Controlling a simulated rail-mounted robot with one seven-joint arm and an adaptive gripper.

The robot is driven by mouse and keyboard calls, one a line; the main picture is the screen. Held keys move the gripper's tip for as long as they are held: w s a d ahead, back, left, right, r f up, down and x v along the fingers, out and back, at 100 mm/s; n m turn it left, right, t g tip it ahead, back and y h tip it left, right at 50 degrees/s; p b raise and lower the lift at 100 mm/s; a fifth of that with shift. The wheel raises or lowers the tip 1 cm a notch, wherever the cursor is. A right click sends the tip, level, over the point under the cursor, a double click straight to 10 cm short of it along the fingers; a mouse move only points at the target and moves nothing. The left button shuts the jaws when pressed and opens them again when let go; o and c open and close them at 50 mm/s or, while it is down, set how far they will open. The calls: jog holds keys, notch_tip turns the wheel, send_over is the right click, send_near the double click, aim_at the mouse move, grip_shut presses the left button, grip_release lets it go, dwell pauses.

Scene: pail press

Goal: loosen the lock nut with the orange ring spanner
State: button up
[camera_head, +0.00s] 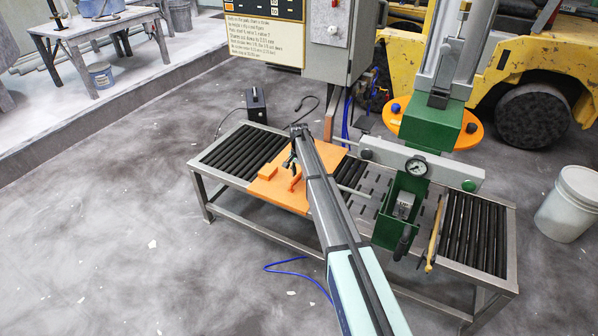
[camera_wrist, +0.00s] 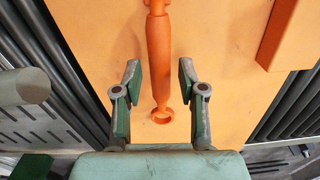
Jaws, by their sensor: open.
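The orange ring spanner (camera_wrist: 158,60) shows in the wrist view, its ring end towards me and its far end cut off by the top edge. It is over an orange board (camera_wrist: 215,95); I cannot tell whether it touches it. My gripper (camera_wrist: 158,78) is open, with one finger on each side of the spanner's handle and a gap to each. In the head view my gripper (camera_head: 291,161) is above the orange board (camera_head: 268,188), beside the spanner (camera_head: 296,181). I cannot make out the lock nut on the green press (camera_head: 408,197).
The board lies on a roller conveyor (camera_head: 232,152). An orange block (camera_wrist: 283,30) stands on the board to the right. The press has a gauge (camera_head: 416,167) and a grey crossbar. A yellow-handled bar (camera_head: 435,235) and a white pail (camera_head: 569,205) are at the right.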

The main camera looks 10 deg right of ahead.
jog(key=shift+f, duration=0.7)
jog(key=shift+c, duration=0.3)
jog(key=shift+r, duration=0.25)
grip_shut()
jog(key=shift+r+p, duration=1.3)
jog(key=shift+r, duration=1.2)
